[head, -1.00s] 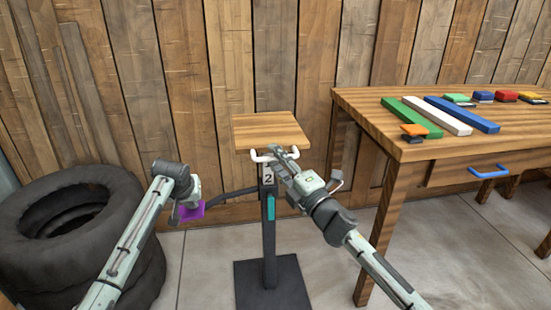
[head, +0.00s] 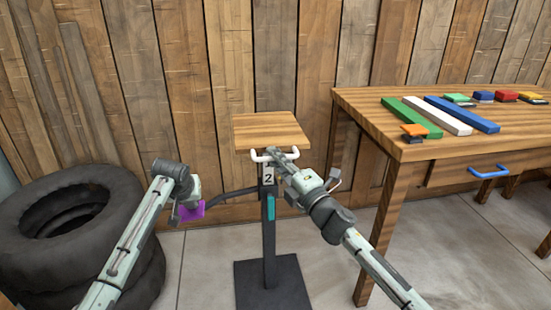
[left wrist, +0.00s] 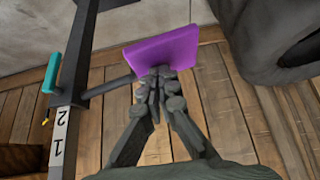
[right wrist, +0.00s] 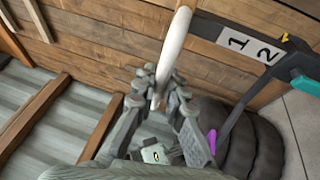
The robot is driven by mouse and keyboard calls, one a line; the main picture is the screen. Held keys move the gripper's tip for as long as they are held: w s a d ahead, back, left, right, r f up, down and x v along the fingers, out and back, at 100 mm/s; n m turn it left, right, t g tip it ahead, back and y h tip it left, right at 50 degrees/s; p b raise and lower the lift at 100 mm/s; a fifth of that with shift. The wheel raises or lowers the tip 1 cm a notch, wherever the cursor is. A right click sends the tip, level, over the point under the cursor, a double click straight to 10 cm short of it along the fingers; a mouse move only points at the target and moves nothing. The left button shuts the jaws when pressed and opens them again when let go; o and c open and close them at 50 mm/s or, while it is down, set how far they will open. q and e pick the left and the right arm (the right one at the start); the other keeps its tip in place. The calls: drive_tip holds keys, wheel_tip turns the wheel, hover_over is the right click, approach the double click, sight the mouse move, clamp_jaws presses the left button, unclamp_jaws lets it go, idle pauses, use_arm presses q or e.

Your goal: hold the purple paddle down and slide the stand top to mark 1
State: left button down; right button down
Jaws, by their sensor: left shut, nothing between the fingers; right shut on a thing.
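The stand has a square wooden top (head: 270,131) on a dark post (head: 269,240). A white handle (head: 257,155) sits under the top's front edge, and my right gripper (head: 276,154) is shut on it. The handle also shows in the right wrist view (right wrist: 173,48). A label with 1 and 2 (right wrist: 250,46) is on the post; a small yellow pointer (right wrist: 285,37) is beside the 2. The purple paddle (left wrist: 165,48) is on a side arm. My left gripper (left wrist: 160,74) is shut and empty, its tips against the paddle; how far the paddle is pressed cannot be told.
A teal piece (head: 271,208) is on the post. Stacked black tires (head: 130,190) stand at the left. A wooden table (head: 420,150) with coloured bars and blocks stands at the right, with a blue drawer handle (head: 489,172). A plank wall is close behind the stand.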

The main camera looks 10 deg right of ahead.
use_arm(q)
drive_tip(key=shift+f, duration=0.15)
use_arm(e)
wheel_tip(320, 180, down, 6)
drive_tip(key=c, duration=1.6)
unclamp_jaws()
drive_tip(key=v, duration=1.2)
